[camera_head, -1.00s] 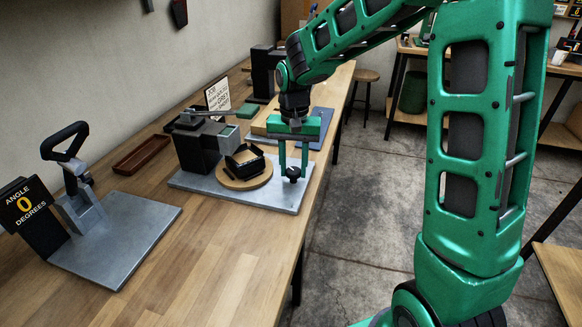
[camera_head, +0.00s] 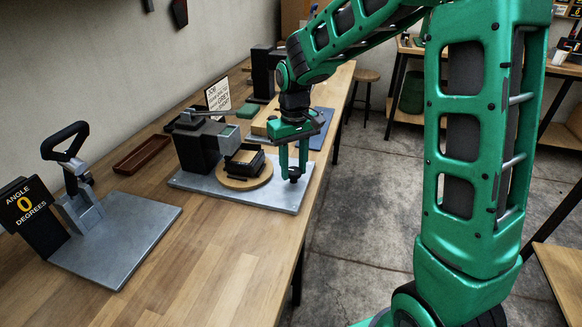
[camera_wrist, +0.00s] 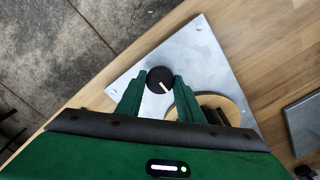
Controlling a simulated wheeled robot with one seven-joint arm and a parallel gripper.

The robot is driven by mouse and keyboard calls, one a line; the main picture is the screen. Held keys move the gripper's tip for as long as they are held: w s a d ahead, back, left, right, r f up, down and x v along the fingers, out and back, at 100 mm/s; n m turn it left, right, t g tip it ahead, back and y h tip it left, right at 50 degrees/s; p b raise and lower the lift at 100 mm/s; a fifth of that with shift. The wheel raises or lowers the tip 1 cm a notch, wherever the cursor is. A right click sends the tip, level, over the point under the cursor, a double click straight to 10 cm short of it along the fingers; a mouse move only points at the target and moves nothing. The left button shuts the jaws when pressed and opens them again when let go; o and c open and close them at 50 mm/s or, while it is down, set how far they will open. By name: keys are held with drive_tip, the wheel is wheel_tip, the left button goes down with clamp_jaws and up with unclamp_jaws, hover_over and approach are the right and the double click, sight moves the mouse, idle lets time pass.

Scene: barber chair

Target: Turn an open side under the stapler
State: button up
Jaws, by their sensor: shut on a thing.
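The stapler (camera_head: 197,147) is a black block with a grey head (camera_head: 228,139) and a lever on top, on a grey metal plate (camera_head: 205,185). A round wooden turntable (camera_head: 262,180) carries a black open-framed box (camera_head: 244,162) beside and partly below the head. A black knob (camera_head: 294,180) stands at the plate's right end. My gripper (camera_head: 293,172) points down and is shut on the knob. In the wrist view the knob (camera_wrist: 160,80) with its pale pointer mark lies between my fingertips, and my right finger hides part of the turntable (camera_wrist: 240,112).
Left of the plate are a brown tray (camera_head: 142,153) and another metal plate with a black-handled lever (camera_head: 66,145) and an "ANGLE 0 DEGREES" sign (camera_head: 24,206). A printed card (camera_head: 218,94) and a blue mat (camera_head: 322,122) are behind. The bench front is clear.

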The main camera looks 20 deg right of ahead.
sight(294, 169)
drive_tip(key=shift+w+r, duration=0.15)
drive_tip(key=shift+w, duration=0.15)
drive_tip(key=o, duration=0.9)
drive_tip(key=shift+o, duration=0.8)
drive_tip(key=shift+s, duration=0.1)
wheel_tip(294, 169, up, 11)
drive_tip(key=shift+f, duration=0.2)
